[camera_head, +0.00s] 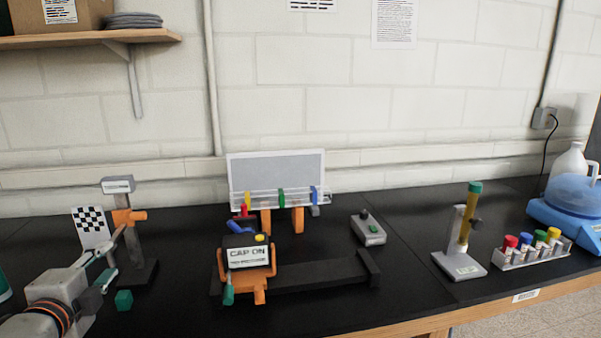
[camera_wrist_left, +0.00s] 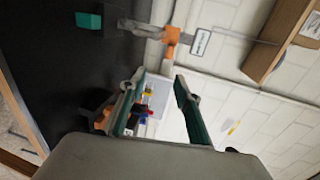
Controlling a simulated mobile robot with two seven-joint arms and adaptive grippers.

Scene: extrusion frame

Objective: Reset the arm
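My left gripper (camera_head: 112,257) reaches in from the lower left in the head view, above the black bench. In the left wrist view its two teal-padded fingers (camera_wrist_left: 160,98) are spread apart with nothing held between them. A small teal cube (camera_head: 124,299) lies on the bench near the gripper, apart from it; it also shows in the left wrist view (camera_wrist_left: 88,20). The dark extrusion frame (camera_head: 325,284) with orange brackets carries a "CAP ON" sign (camera_head: 247,254) and stands to the right of the gripper. My right gripper is not in view.
A post with an orange clamp (camera_head: 129,217) and a checkered card (camera_head: 90,227) stand close behind the gripper. A grey control box (camera_head: 368,229), a tube stand (camera_head: 461,248), a vial rack (camera_head: 533,253) and a blue machine (camera_head: 572,205) are to the right. A shelf (camera_head: 90,38) hangs upper left.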

